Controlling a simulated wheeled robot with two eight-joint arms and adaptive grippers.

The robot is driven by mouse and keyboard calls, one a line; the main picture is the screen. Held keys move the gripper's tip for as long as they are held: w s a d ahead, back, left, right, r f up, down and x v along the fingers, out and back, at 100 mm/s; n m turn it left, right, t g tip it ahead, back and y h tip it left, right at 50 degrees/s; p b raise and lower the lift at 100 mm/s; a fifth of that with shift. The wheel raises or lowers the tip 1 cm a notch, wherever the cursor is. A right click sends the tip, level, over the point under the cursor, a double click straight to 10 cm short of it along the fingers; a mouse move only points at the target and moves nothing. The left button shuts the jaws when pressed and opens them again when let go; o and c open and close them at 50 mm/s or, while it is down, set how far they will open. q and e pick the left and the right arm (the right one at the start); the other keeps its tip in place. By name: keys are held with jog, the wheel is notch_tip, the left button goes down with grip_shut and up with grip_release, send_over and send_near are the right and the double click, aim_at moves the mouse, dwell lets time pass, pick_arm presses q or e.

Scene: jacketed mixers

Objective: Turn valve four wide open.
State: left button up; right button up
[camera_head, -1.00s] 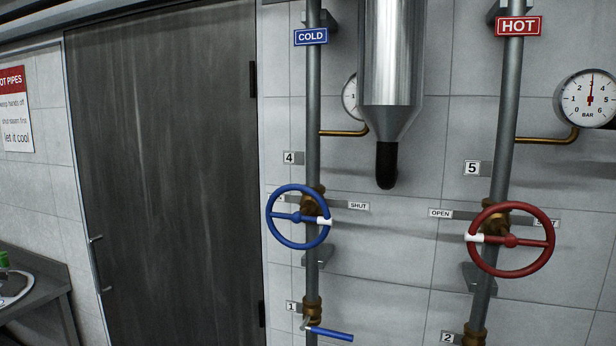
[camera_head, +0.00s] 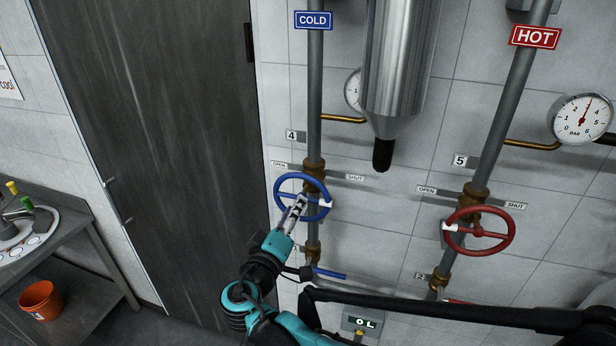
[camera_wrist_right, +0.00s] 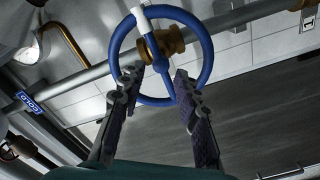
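Valve four is a blue handwheel (camera_head: 281,188) on the cold pipe, below the "4" label (camera_head: 292,136). Its white rim mark (camera_head: 325,203) is on the right, on the side of the SHUT plate (camera_head: 355,177); the OPEN plate (camera_head: 279,164) is at left. My right gripper (camera_head: 300,201) is in front of the wheel's lower middle. In the right wrist view the gripper (camera_wrist_right: 156,76) has its fingers apart, with the blue wheel (camera_wrist_right: 207,50) at the fingertips and a spoke between them. I cannot tell whether they touch it. My left gripper is not in view.
A red handwheel (camera_head: 512,232) is on the hot pipe (camera_head: 506,110) at right. A blue lever (camera_head: 330,273) sits below valve four, close to my right arm. A steel vessel (camera_head: 400,60) hangs between the pipes. An orange bucket (camera_head: 40,299) stands lower left.

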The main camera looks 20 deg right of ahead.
aim_at(308, 186)
jog(key=p+x, duration=0.1)
jog(key=x, duration=0.9)
jog(key=shift+w+d+f, duration=0.1)
jog(key=shift+w+d, duration=0.2)
grip_shut()
